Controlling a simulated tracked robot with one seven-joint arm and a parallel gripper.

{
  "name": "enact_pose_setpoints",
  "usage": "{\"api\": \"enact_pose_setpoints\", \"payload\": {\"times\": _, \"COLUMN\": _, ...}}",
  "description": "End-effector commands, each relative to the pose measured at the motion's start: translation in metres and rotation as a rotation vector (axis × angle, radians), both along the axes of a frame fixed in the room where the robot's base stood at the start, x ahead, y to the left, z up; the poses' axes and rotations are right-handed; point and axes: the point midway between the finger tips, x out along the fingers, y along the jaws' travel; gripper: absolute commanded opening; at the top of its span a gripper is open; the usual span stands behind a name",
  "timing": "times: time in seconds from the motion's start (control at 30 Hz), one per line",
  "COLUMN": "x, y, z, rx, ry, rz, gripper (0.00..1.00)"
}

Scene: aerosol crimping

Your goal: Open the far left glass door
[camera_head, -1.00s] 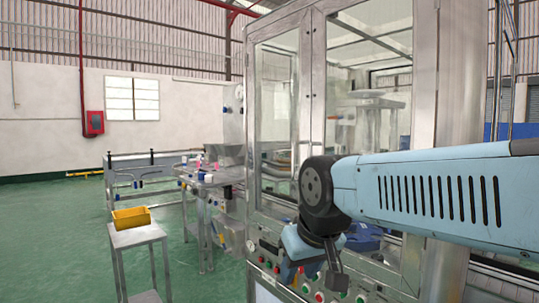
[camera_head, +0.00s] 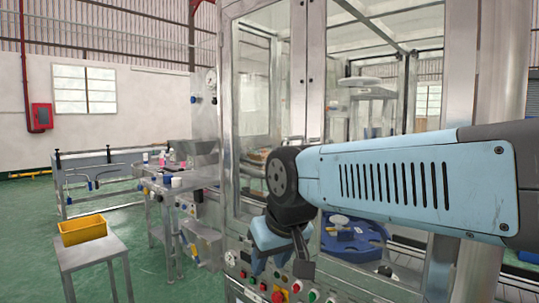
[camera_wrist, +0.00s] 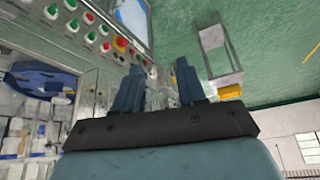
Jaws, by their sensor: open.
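The left glass door (camera_head: 252,100) of the metal-framed machine is a tall clear pane in a grey frame. It looks shut against the right glass door (camera_head: 380,55), with a narrow frame post between them. My gripper (camera_wrist: 158,85) is open and empty in the wrist view, its two blue fingers spread apart. In the head view my blue arm crosses in front of the right door, and the gripper hangs before the lower part of the doors, above the control panel. Its fingertips are hard to make out there. I cannot tell whether it touches anything.
A control panel (camera_wrist: 88,20) with red, green and yellow buttons lies below the doors. Inside stands a blue rotary part (camera_head: 345,235). A yellow bin (camera_head: 83,229) sits on a small metal table (camera_head: 90,252) at left. Green floor is clear between them.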

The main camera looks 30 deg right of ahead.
Motion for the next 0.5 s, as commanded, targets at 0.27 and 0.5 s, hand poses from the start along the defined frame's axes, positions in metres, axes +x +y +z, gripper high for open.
{"api": "enact_pose_setpoints", "payload": {"times": 0.27, "x": 0.017, "y": -0.007, "z": 0.025, "rx": 0.003, "ry": 0.021, "rz": -0.070, "gripper": 0.40}}
{"api": "enact_pose_setpoints", "payload": {"times": 0.5, "x": 0.078, "y": -0.028, "z": 0.104, "rx": 0.010, "ry": 0.085, "rz": -0.350, "gripper": 0.40}}
